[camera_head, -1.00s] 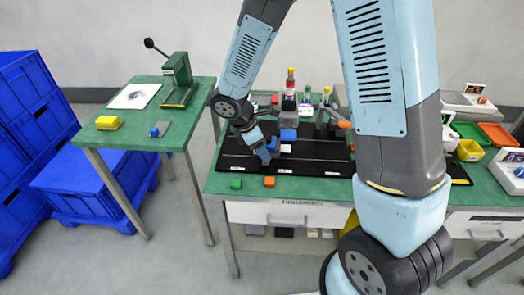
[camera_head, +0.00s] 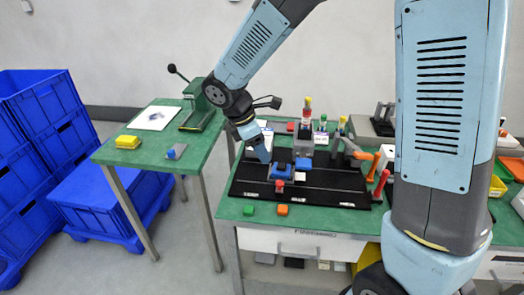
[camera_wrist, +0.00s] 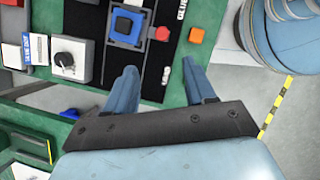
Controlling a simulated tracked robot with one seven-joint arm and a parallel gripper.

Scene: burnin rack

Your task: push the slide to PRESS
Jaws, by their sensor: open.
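The slide is a blue block (camera_head: 281,170) with a red knob (camera_head: 279,185) at its front, on the left part of a black grooved board (camera_head: 330,188). White labels run along the board's front edge; I cannot read which one says PRESS. In the wrist view the blue slide (camera_wrist: 127,25) and its red knob (camera_wrist: 162,34) lie at the top, beyond the fingertips. My gripper (camera_head: 264,156) points down just left of and behind the slide, seemingly apart from it. In the wrist view my gripper (camera_wrist: 161,80) is open with nothing between its fingers.
A green block (camera_head: 249,210) and an orange block (camera_head: 283,210) lie in front of the board. A side table (camera_head: 160,148) stands left, across a gap.

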